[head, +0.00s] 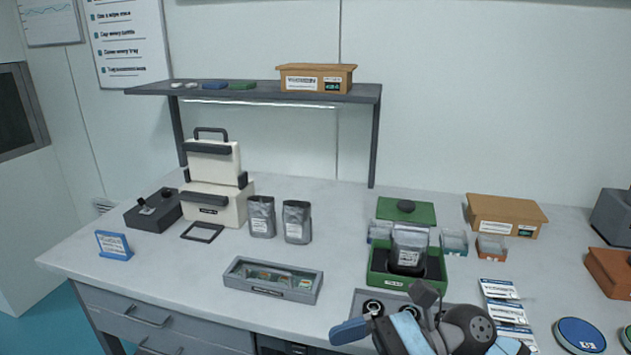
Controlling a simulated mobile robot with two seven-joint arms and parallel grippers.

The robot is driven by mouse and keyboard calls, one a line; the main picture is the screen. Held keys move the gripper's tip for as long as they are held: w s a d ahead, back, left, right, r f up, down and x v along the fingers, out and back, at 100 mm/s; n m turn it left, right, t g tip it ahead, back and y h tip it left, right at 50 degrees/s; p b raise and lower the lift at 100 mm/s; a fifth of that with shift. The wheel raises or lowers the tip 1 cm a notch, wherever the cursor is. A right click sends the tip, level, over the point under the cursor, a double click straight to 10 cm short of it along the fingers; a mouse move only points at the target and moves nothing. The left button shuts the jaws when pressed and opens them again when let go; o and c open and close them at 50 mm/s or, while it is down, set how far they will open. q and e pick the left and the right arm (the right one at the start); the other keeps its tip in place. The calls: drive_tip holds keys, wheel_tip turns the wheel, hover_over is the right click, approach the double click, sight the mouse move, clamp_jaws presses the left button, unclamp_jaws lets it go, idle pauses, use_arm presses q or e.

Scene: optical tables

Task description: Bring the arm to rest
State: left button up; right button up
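One of my arms, which I take to be the right, comes in at the bottom edge right of centre. Its gripper (400,322) is over the front of the bench, in front of the green tray. A grey, blue-tipped part points left and a dark part points up. The fingers are partly hidden, and I cannot tell whether they are open or shut. I see nothing clearly held. My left gripper is not in view.
A green tray (376,279) holding a grey pouch (409,247) stands just behind the gripper. A dark holder (358,300) is beside it, cards (499,289) and a round blue tin (580,336) to its right. A long grey box (273,279) is left.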

drive_tip(key=w+d+f+n+t+h, duration=0.1)
drive_tip(key=w+d+f+n+t, duration=0.15)
drive_tip(key=n+t, duration=0.65)
drive_tip(key=w+d+f+n+t+h, duration=0.2)
drive_tip(key=f+n+t, duration=0.3)
drive_tip(key=n, duration=0.8)
drive_tip(key=w+d+f+n+t+h, duration=0.1)
drive_tip(key=w+d+f+n+t, duration=0.15)
drive_tip(key=n+t, duration=0.75)
drive_tip(key=s+d+f+m+g+h, duration=0.25)
drive_tip(key=s+f+m, duration=0.2)
drive_tip(key=f, duration=0.25)
drive_tip(key=s+d+f+m+g+h, duration=0.2)
drive_tip(key=s+f+m+g+h, duration=0.15)
drive_tip(key=f+m, duration=0.35)
drive_tip(key=s+d+f+m+g+h, duration=0.2)
drive_tip(key=s+f+m+g+h, duration=0.15)
drive_tip(key=f, duration=0.45)
use_arm(q)
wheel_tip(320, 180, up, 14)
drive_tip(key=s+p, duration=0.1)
drive_tip(key=p, duration=1.5)
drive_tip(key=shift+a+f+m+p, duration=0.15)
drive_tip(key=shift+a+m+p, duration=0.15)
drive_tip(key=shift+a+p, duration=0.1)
use_arm(e)
wheel_tip(320, 180, up, 13)
drive_tip(key=s, duration=0.2)
drive_tip(key=shift+d+t, duration=0.4)
drive_tip(key=shift+t, duration=0.05)
